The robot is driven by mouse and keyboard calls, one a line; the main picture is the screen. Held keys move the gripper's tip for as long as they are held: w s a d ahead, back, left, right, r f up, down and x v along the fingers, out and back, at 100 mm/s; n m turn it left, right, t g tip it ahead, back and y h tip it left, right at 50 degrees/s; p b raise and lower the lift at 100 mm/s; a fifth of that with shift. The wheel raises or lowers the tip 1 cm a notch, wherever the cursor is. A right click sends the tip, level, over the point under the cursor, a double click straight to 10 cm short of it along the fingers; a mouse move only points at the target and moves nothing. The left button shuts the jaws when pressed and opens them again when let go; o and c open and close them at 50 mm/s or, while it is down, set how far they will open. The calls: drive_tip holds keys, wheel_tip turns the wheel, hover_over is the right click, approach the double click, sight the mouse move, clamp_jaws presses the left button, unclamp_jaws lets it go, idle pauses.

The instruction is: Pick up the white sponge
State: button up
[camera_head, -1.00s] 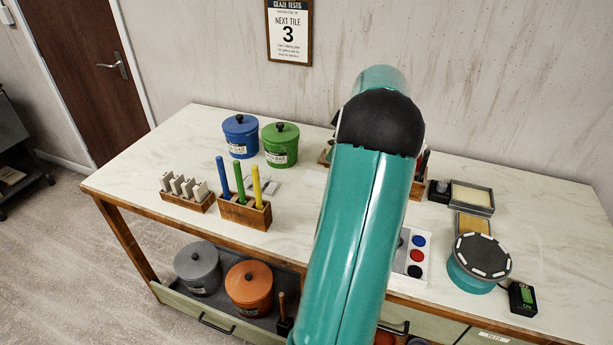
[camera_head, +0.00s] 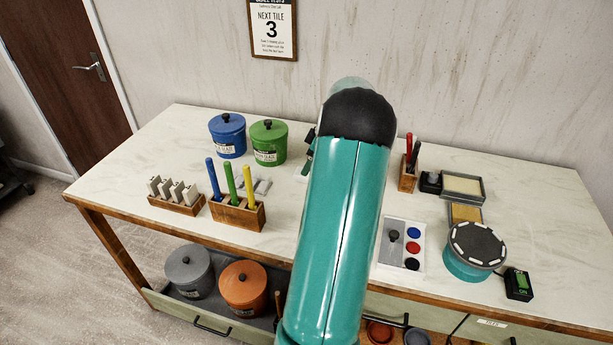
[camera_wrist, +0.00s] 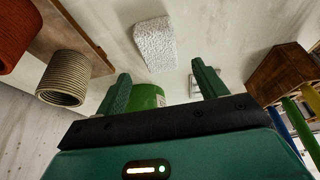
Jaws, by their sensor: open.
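The white sponge (camera_wrist: 155,43) is a pale, rough-textured block on the worktop, near the top middle of the wrist view. My gripper (camera_wrist: 160,68) is open and empty, its two green fingers apart. The sponge shows beyond the fingertips, roughly in line with the gap between them and apart from both. In the head view my arm covers the gripper, and I cannot make out the sponge there.
A green lidded pot (camera_head: 268,143) and a blue one (camera_head: 227,135) stand left of my arm. A wooden block with coloured sticks (camera_head: 237,212) is in front. A turntable (camera_head: 475,250) is at right.

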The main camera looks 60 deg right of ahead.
drive_tip(key=x, duration=0.5)
drive_tip(key=c, duration=1.1)
drive_tip(key=shift+o, duration=0.2)
drive_tip(key=shift+r, duration=0.6)
drive_tip(key=s+a+r, duration=0.7)
drive_tip(key=s+r, duration=0.4)
drive_tip(key=s, duration=0.1)
drive_tip(key=shift+a+r, duration=0.15)
drive_tip(key=shift+r, duration=0.25)
drive_tip(key=shift+o, duration=0.5)
